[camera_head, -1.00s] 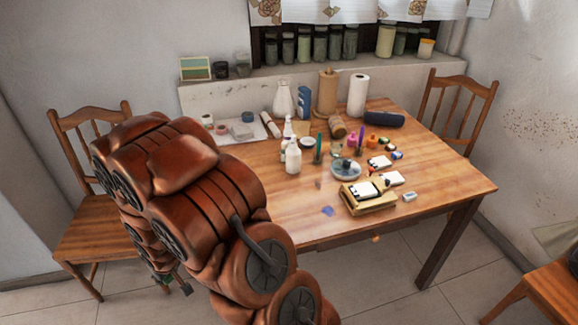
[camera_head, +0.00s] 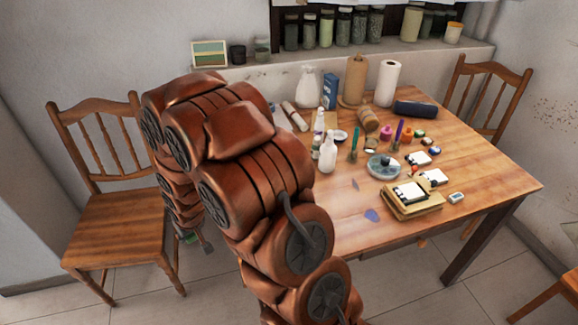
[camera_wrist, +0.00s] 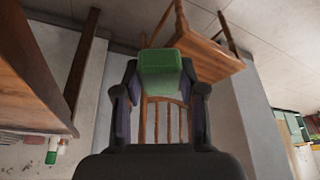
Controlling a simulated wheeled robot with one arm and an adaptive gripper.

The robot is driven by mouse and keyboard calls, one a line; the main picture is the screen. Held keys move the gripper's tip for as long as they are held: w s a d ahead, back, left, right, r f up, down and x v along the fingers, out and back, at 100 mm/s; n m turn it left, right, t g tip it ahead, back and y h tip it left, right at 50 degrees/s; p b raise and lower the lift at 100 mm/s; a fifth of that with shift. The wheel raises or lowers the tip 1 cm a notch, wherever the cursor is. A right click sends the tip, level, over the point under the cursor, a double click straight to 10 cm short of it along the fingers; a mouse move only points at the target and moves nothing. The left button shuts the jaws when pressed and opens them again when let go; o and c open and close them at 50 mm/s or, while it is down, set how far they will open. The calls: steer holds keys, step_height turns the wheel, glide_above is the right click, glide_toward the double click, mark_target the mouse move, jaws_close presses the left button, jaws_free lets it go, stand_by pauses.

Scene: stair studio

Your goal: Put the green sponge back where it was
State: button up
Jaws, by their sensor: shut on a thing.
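The green sponge (camera_wrist: 162,62) is a soft green block in the wrist view. My gripper (camera_wrist: 160,78) is shut on it, with one dark finger at each side. In the head view my arm hides most of the gripper. Only a dark piece of it with a little green (camera_head: 190,238) shows below the arm, beside the left chair and left of the table. I cannot tell whether that green is the sponge.
The wooden table (camera_head: 480,185) is crowded with bottles, jars and paint things. A wooden chair (camera_head: 115,225) is at the left, another (camera_head: 495,90) behind right. Floor in front is open.

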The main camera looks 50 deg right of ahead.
steer(key=s+d+r+m+b, duration=0.1)
steer(key=s+d+r+b, duration=0.1)
steer(key=d, duration=0.6)
steer(key=s+d+r+m+h+b, duration=0.1)
steer(key=s+d+r+m+b, duration=0.1)
steer(key=d+b, duration=0.3)
steer(key=s+d+r+m+h+b, duration=0.1)
steer(key=s+d+r+b, duration=0.3)
steer(key=d, duration=0.9)
steer(key=shift+s+r+m+g, duration=0.2)
steer(key=shift+m+g, duration=0.1)
steer(key=shift+m, duration=0.4)
steer(key=w+d, duration=0.1)
steer(key=d, duration=0.3)
steer(key=w+d, duration=0.2)
steer(key=d, duration=0.3)
steer(key=w+d+f+p, duration=0.1)
steer(key=w+d, duration=0.1)
steer(key=d, duration=0.3)
steer(key=shift+f, duration=0.1)
steer(key=shift+d+f, duration=0.2)
steer(key=shift+d, duration=0.25)
steer(key=shift+w+f, duration=0.1)
steer(key=shift+f, duration=1.55)
steer(key=shift+f, duration=0.15)
steer(key=o, duration=1.2)
